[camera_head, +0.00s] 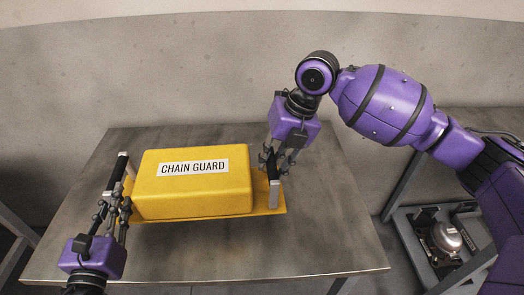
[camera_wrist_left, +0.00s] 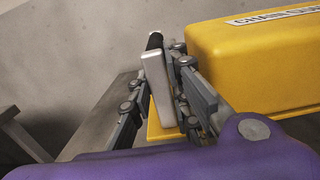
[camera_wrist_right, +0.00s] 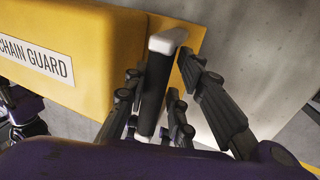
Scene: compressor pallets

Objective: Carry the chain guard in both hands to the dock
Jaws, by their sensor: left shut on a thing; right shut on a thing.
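The chain guard (camera_head: 195,195) is a yellow box-like cover with a white "CHAIN GUARD" label, on a yellow base plate with a black and silver handle at each end. It is over the grey metal table (camera_head: 200,265); I cannot tell whether it touches the top. My left gripper (camera_head: 117,207) is shut on the left handle (camera_wrist_left: 158,85), with its fingers on both sides of the bar. My right gripper (camera_head: 274,165) is shut on the right handle (camera_wrist_right: 155,90) in the same way. The guard looks about level. I cannot tell which thing is the dock.
A grey wall (camera_head: 200,70) stands behind the table. At the right, a metal frame holds a silver and black machine (camera_head: 445,237) low down. The front of the table and its right part are clear. A grey rail stands at the far left.

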